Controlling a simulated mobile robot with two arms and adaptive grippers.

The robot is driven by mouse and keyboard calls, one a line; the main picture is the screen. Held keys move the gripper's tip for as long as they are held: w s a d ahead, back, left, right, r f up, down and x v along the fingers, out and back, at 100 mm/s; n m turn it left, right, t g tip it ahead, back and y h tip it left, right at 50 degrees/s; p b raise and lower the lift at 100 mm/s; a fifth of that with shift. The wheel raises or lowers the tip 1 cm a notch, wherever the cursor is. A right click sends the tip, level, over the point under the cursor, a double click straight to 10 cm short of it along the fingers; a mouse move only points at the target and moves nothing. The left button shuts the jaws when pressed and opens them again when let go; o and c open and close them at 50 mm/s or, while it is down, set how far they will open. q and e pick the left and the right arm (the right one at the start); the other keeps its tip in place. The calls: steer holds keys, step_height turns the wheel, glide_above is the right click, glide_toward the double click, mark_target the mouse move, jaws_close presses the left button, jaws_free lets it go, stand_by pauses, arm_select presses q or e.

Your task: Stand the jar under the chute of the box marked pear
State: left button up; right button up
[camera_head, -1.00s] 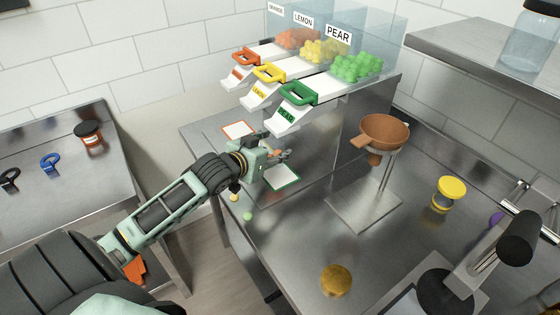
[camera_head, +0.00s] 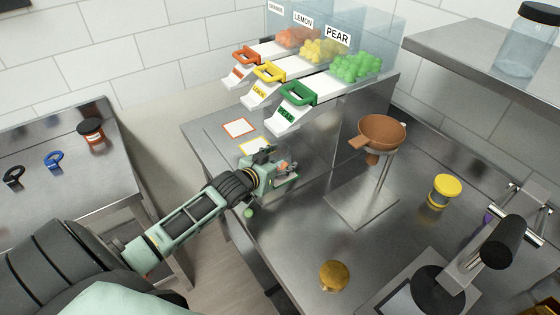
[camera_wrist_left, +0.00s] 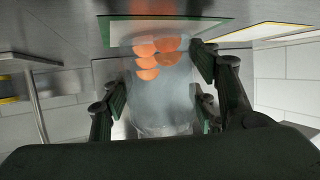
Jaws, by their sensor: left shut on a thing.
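My left gripper (camera_head: 280,172) is shut on a clear jar (camera_wrist_left: 165,95) with several orange gummies at its bottom. In the left wrist view the jar sits between the two fingers, its base overlapping the green-edged card (camera_wrist_left: 122,32). I cannot tell whether the base touches the card. In the head view the gripper hides most of the jar and card. The box marked pear (camera_head: 358,68) holds green gummies. Its white chute (camera_head: 287,119) with a green handle (camera_head: 299,94) points over the counter, behind and above my gripper. My right gripper is not in view.
The lemon box (camera_head: 320,50) and an orange-gummy box (camera_head: 294,38) stand left of pear. Red-edged (camera_head: 239,128) and yellow-edged cards (camera_head: 250,146) lie on the counter. A brown funnel on a stand (camera_head: 380,133) and a yellow-lidded container (camera_head: 443,190) stand right.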

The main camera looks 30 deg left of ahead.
arm_select(q)
steer(key=shift+f, duration=0.15)
steer(key=o, duration=1.7)
steer(key=shift+r, duration=0.2)
steer(key=b+v, duration=0.1)
steer(key=v, duration=0.9)
steer(key=shift+s+r, duration=0.1)
steer(key=shift+s, duration=0.2)
steer(key=shift+s+r, duration=0.35)
steer(key=shift+s, duration=0.3)
